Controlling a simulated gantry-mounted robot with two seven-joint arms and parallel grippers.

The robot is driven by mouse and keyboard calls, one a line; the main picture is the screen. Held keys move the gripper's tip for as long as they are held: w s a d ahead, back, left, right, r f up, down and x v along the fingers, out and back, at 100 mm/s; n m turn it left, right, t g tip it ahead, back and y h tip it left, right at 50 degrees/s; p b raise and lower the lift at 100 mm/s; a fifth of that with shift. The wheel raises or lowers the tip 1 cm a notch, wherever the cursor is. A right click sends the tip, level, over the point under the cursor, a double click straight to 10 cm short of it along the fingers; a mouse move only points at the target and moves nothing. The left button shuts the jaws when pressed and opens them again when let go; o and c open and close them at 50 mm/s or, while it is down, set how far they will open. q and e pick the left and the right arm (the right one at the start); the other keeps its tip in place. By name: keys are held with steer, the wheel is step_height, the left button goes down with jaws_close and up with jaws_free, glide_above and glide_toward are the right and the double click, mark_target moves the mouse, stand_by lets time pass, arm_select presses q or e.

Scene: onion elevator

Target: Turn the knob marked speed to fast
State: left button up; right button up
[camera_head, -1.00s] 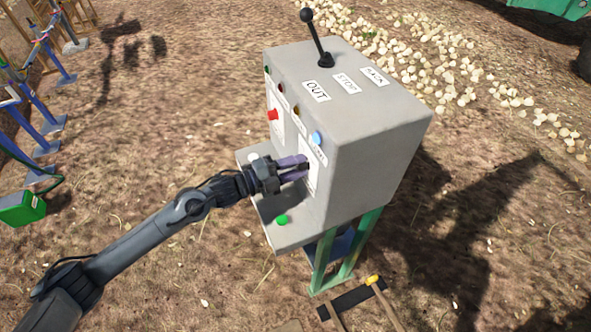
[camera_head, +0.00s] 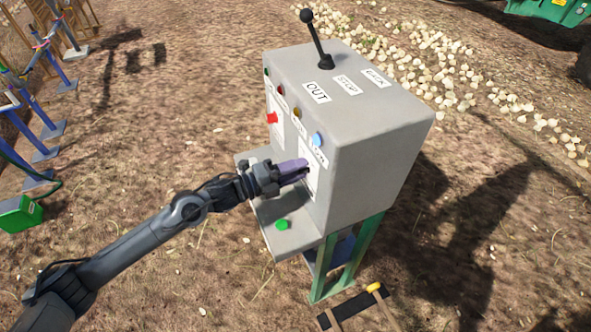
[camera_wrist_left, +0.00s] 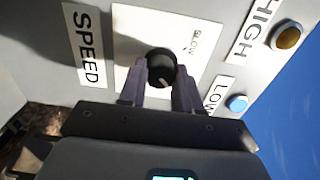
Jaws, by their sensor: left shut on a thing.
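The grey control box (camera_head: 372,150) stands on green legs in the head view. My left gripper (camera_head: 303,170) reaches its front face from the left. In the left wrist view, the round black speed knob (camera_wrist_left: 161,64) sits on a white plate beside the SPEED label (camera_wrist_left: 86,46). My left gripper (camera_wrist_left: 159,78) is shut on it, one finger at each side. A pale mark on the knob points toward the gripper's palm, away from the small SLOW lettering (camera_wrist_left: 194,40). I see no FAST lettering. My right gripper is not in view.
A red button (camera_head: 272,118), a blue button (camera_head: 316,139) and a green button (camera_head: 282,225) are on the box. A black lever (camera_head: 317,40) rises from its top. Onions (camera_head: 440,70) cover the ground behind.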

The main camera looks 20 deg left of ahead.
arm_select(q)
steer(key=o, duration=1.1)
steer(key=shift+c, duration=0.2)
steer(key=v, duration=1.1)
steer(key=shift+p, duration=0.3)
